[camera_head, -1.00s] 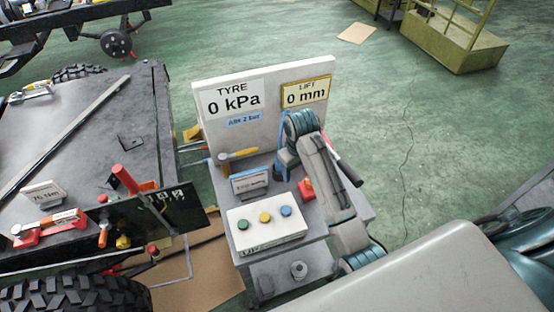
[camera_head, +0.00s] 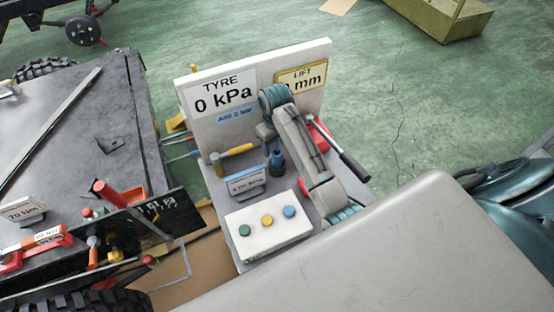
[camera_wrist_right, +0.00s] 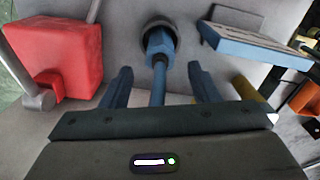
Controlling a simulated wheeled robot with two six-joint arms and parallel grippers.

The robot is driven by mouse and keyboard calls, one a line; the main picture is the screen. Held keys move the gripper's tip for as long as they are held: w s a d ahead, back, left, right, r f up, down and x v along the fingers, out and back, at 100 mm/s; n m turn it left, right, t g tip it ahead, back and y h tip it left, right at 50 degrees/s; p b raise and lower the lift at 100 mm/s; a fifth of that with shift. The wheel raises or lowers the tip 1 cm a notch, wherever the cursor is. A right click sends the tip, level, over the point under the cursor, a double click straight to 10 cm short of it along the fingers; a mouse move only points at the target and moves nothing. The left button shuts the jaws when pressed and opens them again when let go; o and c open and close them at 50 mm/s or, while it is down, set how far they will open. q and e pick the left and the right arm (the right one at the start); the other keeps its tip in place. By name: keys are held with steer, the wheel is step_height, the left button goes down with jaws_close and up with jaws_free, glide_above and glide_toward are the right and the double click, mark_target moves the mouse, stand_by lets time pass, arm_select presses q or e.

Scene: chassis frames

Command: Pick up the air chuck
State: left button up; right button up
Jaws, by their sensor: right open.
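The air chuck (camera_head: 277,160) is a blue fitting standing in a dark round holder on the grey stand, just below my right gripper. In the right wrist view, the blue chuck (camera_wrist_right: 160,45) sits in its dark ring, and a thin blue stem or hose runs from it toward the gripper body. My right gripper (camera_wrist_right: 160,72) is open, with one blue-grey finger on each side of the stem; I see no clear contact. In the head view, the right gripper (camera_head: 266,132) is partly hidden by its own wrist. My left gripper is out of view.
A card holder (camera_head: 245,182) and a yellow-handled tool (camera_head: 234,154) are close left of the chuck. A red block with a bar (camera_head: 318,135) is to the right. A white button box (camera_head: 266,226) is in front; the display board (camera_head: 205,130) rises behind.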

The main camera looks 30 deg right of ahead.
mark_target(277, 153)
steer(key=f+p, duration=0.1)
steer(key=f, duration=0.1)
steer(key=s+f+p, duration=0.1)
steer(key=f, duration=0.1)
steer(key=shift+f+p, duration=0.1)
steer(key=shift+p, duration=0.2)
steer(key=shift+f, duration=0.35)
steer(key=shift+w+f, duration=0.1)
steer(key=shift+f, duration=0.1)
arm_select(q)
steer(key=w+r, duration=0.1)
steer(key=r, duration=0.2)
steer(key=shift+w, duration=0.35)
arm_select(e)
steer(key=c, duration=1.1)
steer(key=shift+r, duration=0.1)
steer(key=shift+c, duration=0.2)
